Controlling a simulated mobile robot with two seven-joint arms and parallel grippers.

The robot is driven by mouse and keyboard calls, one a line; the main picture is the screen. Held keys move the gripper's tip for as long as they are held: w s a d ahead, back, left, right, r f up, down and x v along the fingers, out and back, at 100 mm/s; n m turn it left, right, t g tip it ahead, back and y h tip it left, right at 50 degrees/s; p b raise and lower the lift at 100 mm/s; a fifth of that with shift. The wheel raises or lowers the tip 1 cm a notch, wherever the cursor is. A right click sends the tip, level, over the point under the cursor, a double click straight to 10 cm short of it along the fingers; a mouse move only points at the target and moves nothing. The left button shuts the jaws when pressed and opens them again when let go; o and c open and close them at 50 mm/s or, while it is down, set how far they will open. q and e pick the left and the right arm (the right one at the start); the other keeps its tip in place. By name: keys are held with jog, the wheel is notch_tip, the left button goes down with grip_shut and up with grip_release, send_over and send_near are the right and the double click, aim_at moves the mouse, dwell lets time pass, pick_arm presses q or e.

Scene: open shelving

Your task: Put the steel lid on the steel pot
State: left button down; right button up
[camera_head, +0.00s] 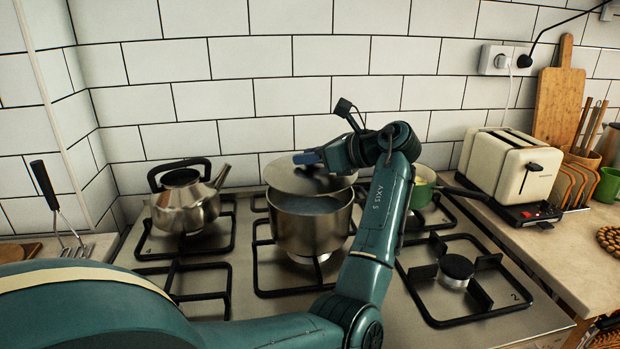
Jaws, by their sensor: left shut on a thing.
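The steel pot (300,232) stands upright on a middle burner of the hob, with part of its open mouth showing at the front. The steel lid (290,180) is over the back part of the pot, slightly tilted. Its far edge sits higher than the pot's rim; I cannot tell whether it touches the rim. My left gripper (308,158) is shut on the lid's knob, coming in from the right side over the pot. The fingers hide most of the knob. My right gripper is not in view.
A steel kettle (184,208) stands left of the pot. A green pot (422,188) is behind my left arm. The front right burner (456,268) is empty. A cream toaster (508,168) and a cutting board (558,105) stand on the right counter. The tiled wall is close behind.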

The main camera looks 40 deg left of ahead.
aim_at(311, 173)
pick_arm(q)
notch_tip(311, 173, down, 4)
jog(key=shift+f, duration=0.1)
jog(key=c, duration=1.2)
grip_release()
jog(key=shift+o, duration=0.2)
jog(key=v, duration=1.2)
